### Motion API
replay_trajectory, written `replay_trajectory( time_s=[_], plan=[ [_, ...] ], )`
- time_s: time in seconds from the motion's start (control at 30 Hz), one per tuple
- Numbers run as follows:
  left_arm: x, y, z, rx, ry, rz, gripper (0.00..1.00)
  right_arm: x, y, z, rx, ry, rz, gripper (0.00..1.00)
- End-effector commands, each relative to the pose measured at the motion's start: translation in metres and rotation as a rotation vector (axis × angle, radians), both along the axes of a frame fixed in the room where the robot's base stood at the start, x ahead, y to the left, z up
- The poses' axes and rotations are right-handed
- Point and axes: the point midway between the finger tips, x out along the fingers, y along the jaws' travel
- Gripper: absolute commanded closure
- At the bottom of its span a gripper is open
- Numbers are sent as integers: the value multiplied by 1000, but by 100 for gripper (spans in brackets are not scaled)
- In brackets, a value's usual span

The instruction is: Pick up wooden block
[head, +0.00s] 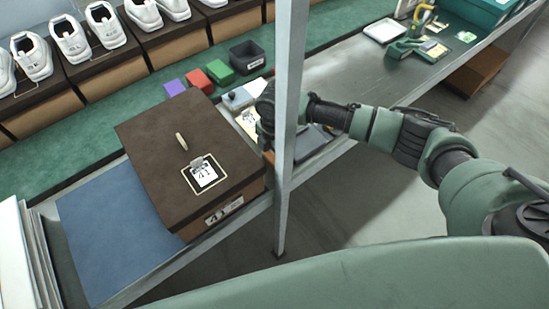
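I cannot pick out a wooden block for certain. A small tan, wood-like piece (181,141) stands on the brown lid of a large shoe box (150,135); it may be a knob. Small purple (175,87), red (198,81) and green (219,72) blocks sit in a row behind the box. My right gripper (266,112) is at the shelf just right of the box, beside a card and small items. The metal post hides part of it, so its fingers and any held thing cannot be made out. My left gripper is out of view.
A metal post (290,130) stands in front of my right gripper. A dark bin (247,56) is behind it. White shoes on boxes (105,25) line the back. A blue mat (115,232) lies left of the box. A white tray (384,31) and tools are far right.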

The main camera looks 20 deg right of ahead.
Motion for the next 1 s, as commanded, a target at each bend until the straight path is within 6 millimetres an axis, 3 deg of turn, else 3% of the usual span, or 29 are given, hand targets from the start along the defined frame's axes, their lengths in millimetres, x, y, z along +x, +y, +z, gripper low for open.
replay_trajectory(
  time_s=[0.03,0.1,0.53,0.9,1.0],
  plan=[
    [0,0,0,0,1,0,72,0,0,0,0,0,0,65],
    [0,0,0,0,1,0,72,0,0,0,0,0,0,83],
    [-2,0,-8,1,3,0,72,3,-4,8,2,-2,-1,83],
    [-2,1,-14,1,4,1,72,3,-3,69,1,-4,0,83],
    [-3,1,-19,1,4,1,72,8,-23,68,-3,1,-8,83]
  ],
)
